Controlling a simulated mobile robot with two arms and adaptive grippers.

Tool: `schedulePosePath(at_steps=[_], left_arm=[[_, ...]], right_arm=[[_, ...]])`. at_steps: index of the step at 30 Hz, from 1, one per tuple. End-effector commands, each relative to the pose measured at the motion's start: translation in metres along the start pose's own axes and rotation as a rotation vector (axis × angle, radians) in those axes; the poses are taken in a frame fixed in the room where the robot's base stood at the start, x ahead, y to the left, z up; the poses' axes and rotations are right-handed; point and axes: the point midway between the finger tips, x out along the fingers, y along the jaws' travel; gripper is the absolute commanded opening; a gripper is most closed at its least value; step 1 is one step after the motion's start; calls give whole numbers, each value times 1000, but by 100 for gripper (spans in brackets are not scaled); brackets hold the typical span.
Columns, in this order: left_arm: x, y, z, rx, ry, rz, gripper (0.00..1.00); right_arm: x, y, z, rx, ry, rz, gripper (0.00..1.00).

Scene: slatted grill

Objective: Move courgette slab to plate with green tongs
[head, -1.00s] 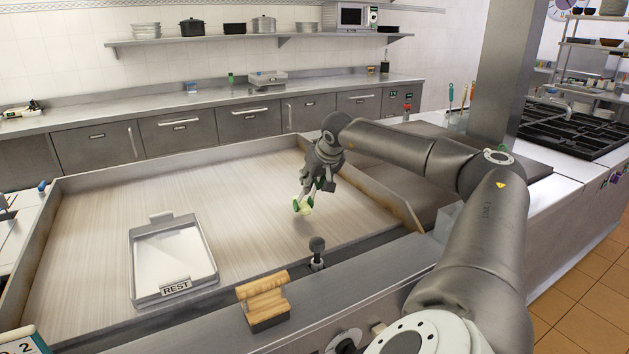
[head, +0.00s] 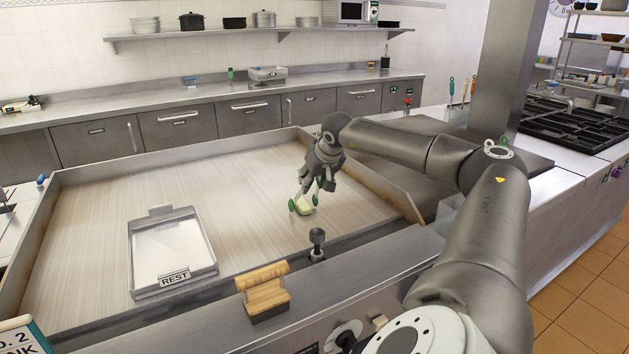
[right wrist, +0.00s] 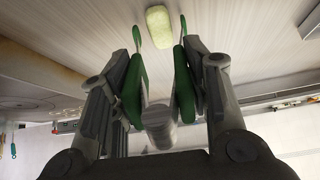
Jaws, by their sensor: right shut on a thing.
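My right gripper (head: 316,183) is shut on the green tongs, low over the griddle. In the right wrist view the tongs (right wrist: 184,86) have green arms between my gripper's fingers, their tips spread apart. The pale green courgette slab (head: 304,206) is on or just above the griddle, between the tong tips in the head view. In the right wrist view the slab (right wrist: 158,19) shows between and beyond the tips, with gaps on both sides. A shallow white tray labelled REST (head: 204,258) lies at the left on the griddle; no other plate is clear there. My left gripper is out of view.
The griddle (head: 235,185) has raised metal walls and is bare between slab and tray. A wooden-topped block (head: 264,292) and a dark knob on a post (head: 317,240) stand at its front edge. Utensils stand at the right, near a grey column (head: 498,75).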

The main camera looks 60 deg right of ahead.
Motion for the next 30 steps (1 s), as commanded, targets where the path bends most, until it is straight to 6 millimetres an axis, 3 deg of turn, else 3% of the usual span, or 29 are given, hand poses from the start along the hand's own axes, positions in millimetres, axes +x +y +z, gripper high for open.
schedulePosePath(at_steps=[11, 30], left_arm=[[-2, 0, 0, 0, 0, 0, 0], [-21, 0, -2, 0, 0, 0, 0]], right_arm=[[-3, 0, -2, 0, 1, 0, 37], [-31, 0, -12, 0, 0, 0, 37]])
